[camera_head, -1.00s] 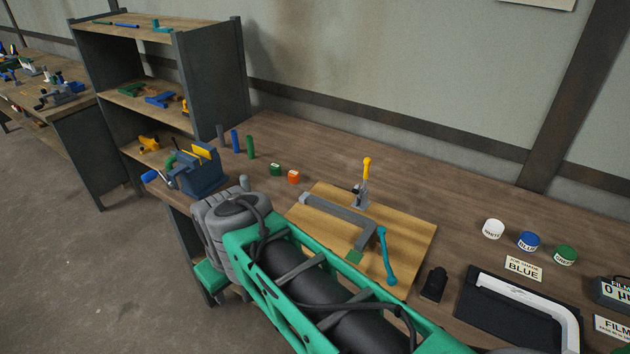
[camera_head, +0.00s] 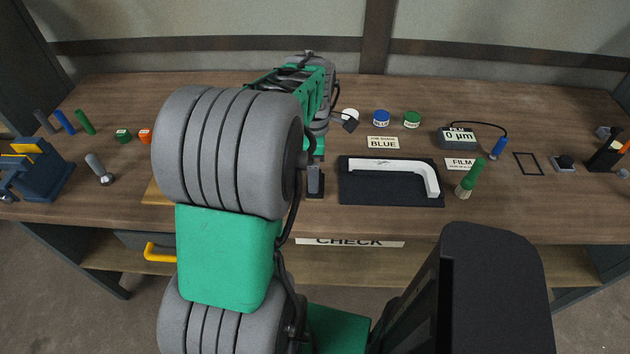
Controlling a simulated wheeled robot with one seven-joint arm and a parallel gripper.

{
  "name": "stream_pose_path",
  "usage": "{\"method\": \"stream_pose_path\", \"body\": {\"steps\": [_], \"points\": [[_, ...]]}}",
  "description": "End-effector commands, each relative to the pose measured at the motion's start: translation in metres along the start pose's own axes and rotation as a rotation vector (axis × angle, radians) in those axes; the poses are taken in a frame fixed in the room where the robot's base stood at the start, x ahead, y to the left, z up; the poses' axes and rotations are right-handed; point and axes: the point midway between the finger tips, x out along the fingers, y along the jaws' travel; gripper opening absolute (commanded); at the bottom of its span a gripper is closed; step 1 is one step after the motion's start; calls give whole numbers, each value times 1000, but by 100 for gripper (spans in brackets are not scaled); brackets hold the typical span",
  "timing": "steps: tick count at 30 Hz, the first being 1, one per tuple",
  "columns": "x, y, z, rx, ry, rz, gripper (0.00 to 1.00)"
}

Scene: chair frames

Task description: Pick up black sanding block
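A small black block (camera_head: 315,181), which looks like the sanding block, lies on the workbench (camera_head: 250,213) just left of a black mat. The far end of my arm hangs close behind this block in the picture. My gripper is there, but its fingers cannot be made out clearly, nor whether they are open or touching the block. Nothing held can be seen.
A vise (camera_head: 40,170) is at left.

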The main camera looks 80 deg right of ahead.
Motion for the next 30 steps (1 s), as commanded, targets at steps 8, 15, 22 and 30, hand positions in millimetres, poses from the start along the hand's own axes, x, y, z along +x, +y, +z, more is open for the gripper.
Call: {"method": "stream_pose_path", "body": {"steps": [8,15,22,30], "points": [[39,0,2,1,0,-1,91],[40,1,2,1,0,1,87],[40,1,2,1,0,1,68],[39,1,2,1,0,1,46]]}}
